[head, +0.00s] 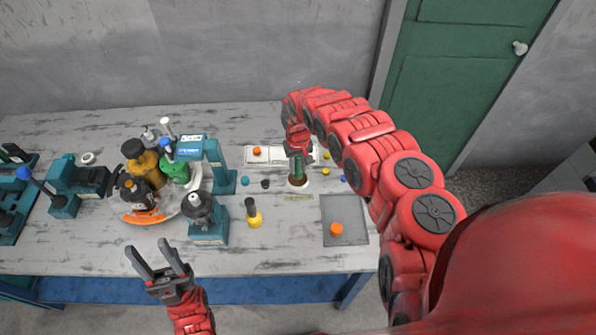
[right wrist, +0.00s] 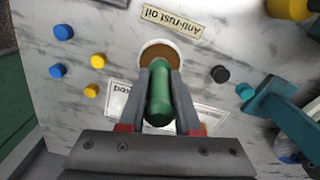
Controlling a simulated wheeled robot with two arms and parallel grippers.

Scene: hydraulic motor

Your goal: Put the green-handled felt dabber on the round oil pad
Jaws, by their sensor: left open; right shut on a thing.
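The green-handled felt dabber (head: 298,163) is upright in my right gripper (head: 298,153), which is shut on its handle. In the right wrist view the green handle (right wrist: 159,97) lies between the two grey fingers (right wrist: 160,68). The round oil pad (head: 304,184), brown with a white rim, is directly under the dabber. It also shows in the right wrist view (right wrist: 157,48) just beyond the fingertips. The dabber's felt end is hidden, so I cannot tell whether it touches the pad. My left gripper (head: 147,246) is open and empty at the table's front edge.
An "Anti-rust oil" label (right wrist: 172,19) lies by the pad. Small coloured caps and a white labelled card (head: 257,162) are around it. A grey mat (head: 343,212) with an orange piece (head: 336,229) is front right. Teal tools (head: 208,219) and bottles (head: 178,171) crowd the left.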

